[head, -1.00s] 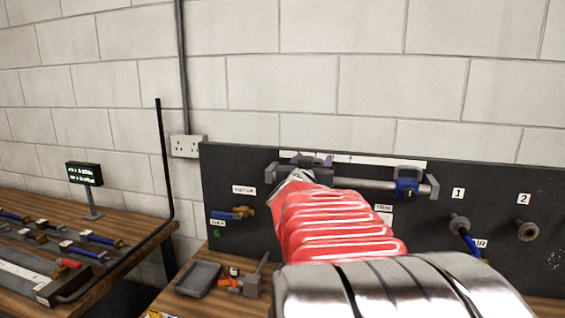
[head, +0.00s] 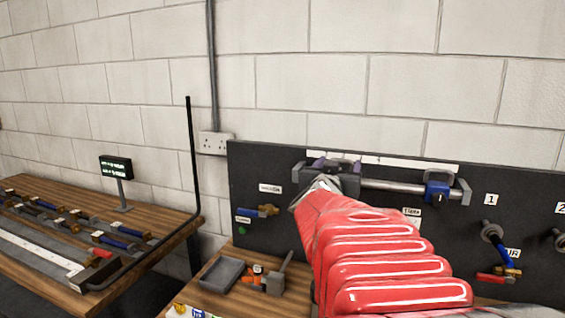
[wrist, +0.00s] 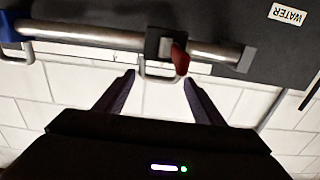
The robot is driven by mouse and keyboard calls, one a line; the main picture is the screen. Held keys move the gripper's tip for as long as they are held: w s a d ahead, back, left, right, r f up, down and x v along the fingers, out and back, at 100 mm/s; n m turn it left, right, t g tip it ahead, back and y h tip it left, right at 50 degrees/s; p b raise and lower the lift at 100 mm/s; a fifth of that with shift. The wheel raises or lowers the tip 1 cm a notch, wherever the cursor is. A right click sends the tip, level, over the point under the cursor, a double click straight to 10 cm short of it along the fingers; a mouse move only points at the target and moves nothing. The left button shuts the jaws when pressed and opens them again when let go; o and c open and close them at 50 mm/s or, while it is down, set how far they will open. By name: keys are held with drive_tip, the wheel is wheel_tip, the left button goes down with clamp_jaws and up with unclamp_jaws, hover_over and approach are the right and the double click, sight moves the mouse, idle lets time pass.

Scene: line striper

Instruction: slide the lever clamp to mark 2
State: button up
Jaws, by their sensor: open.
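A dark lever clamp (wrist: 153,42) with a red lever (wrist: 180,58) sits on a metal rail (wrist: 100,45) in the wrist view, near the rail's right end there. A grey loop handle (wrist: 158,72) sticks out from it. My gripper (wrist: 159,78) is open, with one finger on each side of the loop; contact is not clear. In the head view my gripper (head: 336,164) is at the rail's left part, and my arm hides most of the clamp. A white strip (head: 415,166) runs above the rail; I cannot read any marks on it.
A blue block (head: 437,193) sits at the rail's right end. On the dark panel (head: 270,165) are ports labelled 1 (head: 491,200) and 2 (head: 560,208), and a brass valve (head: 262,211). A grey tray (head: 222,273) lies on the bench below. A bent black bar (head: 193,150) stands left.

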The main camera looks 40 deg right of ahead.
drive_tip(key=v, duration=1)
drive_tip(key=shift+s+a, duration=0.2)
drive_tip(key=shift+a, duration=0.05)
drive_tip(key=shift+f, duration=0.1)
drive_tip(key=w+a+f+n+t+y, duration=0.2)
drive_tip(key=w+a+f+n+y, duration=0.15)
drive_tip(key=a, duration=0.45)
drive_tip(key=w+a+f+n+t+y, duration=0.1)
drive_tip(key=w+a+f+n+y, duration=0.15)
drive_tip(key=a+y, duration=0.45)
drive_tip(key=w+a+f+n+t+y, duration=0.2)
drive_tip(key=w+a+n, duration=0.15)
drive_tip(key=a, duration=0.65)
drive_tip(key=s+a+f+n+g+y, duration=0.2)
drive_tip(key=s+a+f+g+y, duration=0.3)
drive_tip(key=a+f, duration=0.45)
drive_tip(key=s+a+f+g+h, duration=0.1)
drive_tip(key=s+f, duration=0.4)
drive_tip(key=s, duration=0.5)
drive_tip(key=shift+s+a+f+n+g+h, duration=0.2)
drive_tip(key=shift+a+n+g+h, duration=0.2)
drive_tip(key=shift+a+g, duration=0.5)
